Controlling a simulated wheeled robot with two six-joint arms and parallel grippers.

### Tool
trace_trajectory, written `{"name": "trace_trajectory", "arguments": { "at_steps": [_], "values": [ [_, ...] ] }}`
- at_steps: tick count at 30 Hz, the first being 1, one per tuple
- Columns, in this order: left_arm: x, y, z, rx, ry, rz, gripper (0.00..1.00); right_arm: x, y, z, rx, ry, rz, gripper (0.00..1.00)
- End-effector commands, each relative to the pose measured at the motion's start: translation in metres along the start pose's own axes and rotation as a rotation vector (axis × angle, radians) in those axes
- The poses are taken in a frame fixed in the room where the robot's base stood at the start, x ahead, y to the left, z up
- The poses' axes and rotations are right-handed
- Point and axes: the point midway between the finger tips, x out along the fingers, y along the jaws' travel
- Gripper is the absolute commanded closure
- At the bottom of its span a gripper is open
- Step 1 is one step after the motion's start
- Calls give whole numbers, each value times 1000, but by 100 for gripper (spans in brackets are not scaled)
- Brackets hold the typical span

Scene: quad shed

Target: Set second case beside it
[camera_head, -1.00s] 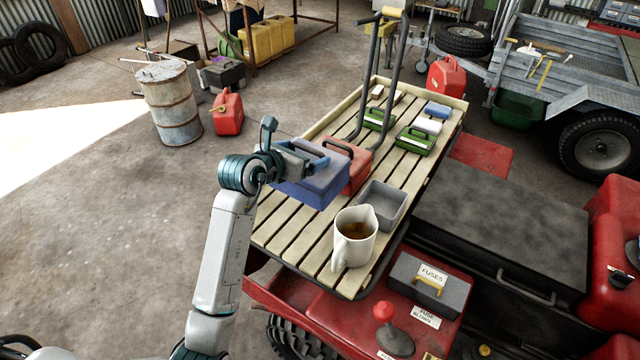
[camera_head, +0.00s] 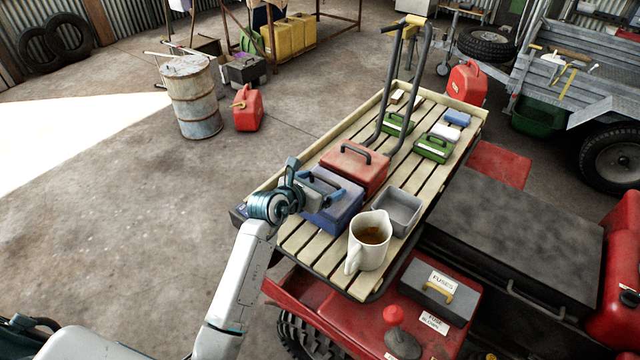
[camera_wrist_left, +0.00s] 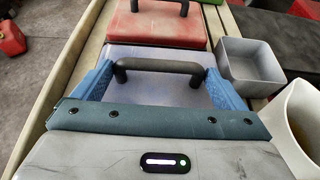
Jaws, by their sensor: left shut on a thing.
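The blue case (camera_head: 338,210) is at the left side of the slatted wooden rack, in front of the red case (camera_head: 352,168). My left gripper (camera_head: 322,190) is shut on the blue case at its black handle. In the left wrist view the blue fingers (camera_wrist_left: 160,84) sit at both ends of that handle, over the case's pale top. The red case (camera_wrist_left: 155,28) lies just beyond, with a very narrow gap or none. The blue case looks level and low on the slats (camera_head: 300,237); whether it bears on them is hidden. My right gripper is not in view.
A grey open bin (camera_head: 398,212) and a white mug (camera_head: 370,240) of brown liquid stand close to the right of the blue case. Green cases (camera_head: 434,148) and a hand truck (camera_head: 385,95) are farther back. A fuses box (camera_head: 436,290) is in front.

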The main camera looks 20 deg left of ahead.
Motion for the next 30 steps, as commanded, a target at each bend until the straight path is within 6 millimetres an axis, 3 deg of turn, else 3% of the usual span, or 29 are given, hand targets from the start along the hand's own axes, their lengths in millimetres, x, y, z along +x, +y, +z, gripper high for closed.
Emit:
{"name": "trace_trajectory", "arguments": {
  "at_steps": [9,13,30],
  "values": [
    [0,0,1,0,0,0,0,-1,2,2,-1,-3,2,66],
    [-10,0,-1,2,1,0,0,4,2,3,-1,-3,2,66],
    [-110,1,-1,3,1,1,0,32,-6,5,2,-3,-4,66]
  ]
}}
